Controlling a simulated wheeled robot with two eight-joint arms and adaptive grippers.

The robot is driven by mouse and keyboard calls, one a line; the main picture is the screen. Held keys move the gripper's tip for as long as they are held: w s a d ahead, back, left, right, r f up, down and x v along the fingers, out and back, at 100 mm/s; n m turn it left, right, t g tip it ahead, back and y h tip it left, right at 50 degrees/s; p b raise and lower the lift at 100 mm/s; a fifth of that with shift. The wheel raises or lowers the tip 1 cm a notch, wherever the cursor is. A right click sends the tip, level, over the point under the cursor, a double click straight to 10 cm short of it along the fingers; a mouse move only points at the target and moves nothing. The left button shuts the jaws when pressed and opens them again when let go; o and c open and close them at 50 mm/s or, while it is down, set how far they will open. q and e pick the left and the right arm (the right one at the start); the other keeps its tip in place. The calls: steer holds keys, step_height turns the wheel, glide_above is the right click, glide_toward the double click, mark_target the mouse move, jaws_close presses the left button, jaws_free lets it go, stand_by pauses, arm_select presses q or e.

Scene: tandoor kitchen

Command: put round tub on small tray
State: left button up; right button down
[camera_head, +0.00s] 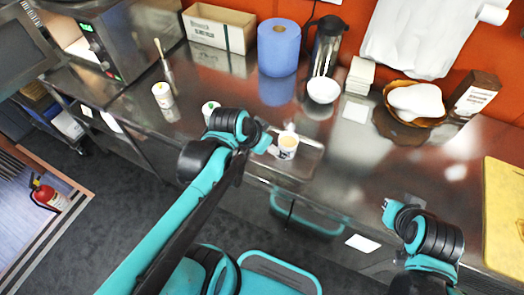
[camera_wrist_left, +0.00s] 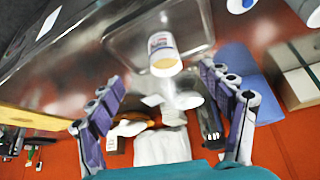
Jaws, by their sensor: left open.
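A white round tub (camera_head: 288,147) with a printed label and a tan top stands upright at the counter's front. It also shows in the left wrist view (camera_wrist_left: 162,50), within the outline of the small metal tray (camera_wrist_left: 120,42); its base appears to rest on the tray. The tray shows in the head view (camera_head: 310,157) as a shiny rectangle around the tub. My left gripper (camera_head: 268,142) is just left of the tub; in the left wrist view (camera_wrist_left: 160,78) its fingers are spread wide, apart from the tub. My right gripper (camera_head: 388,208) hangs near the counter's front edge, its jaws unclear.
Other small tubs stand to the left (camera_head: 163,95) (camera_head: 209,110). Behind are a box (camera_head: 215,32), a blue roll (camera_head: 279,48), a dark jug (camera_head: 327,45), a white bowl (camera_head: 323,90) and a basket (camera_head: 412,118). A yellow board (camera_head: 505,215) lies right. The middle right counter is clear.

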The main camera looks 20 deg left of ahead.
arm_select(q)
steer(key=s+n, duration=0.1)
steer(key=s+r+n+y, duration=0.1)
steer(key=s, duration=0.1)
steer(key=s+n+t, duration=0.1)
steer(key=s, duration=0.1)
steer(key=shift+s+a+r+y, duration=0.15)
steer(key=shift+s+r+y, duration=0.05)
steer(key=shift+r+y, duration=0.1)
step_height(320, 180, down, 4)
steer(key=b, duration=0.4)
steer(key=shift+f, duration=0.15)
stand_by(0.4)
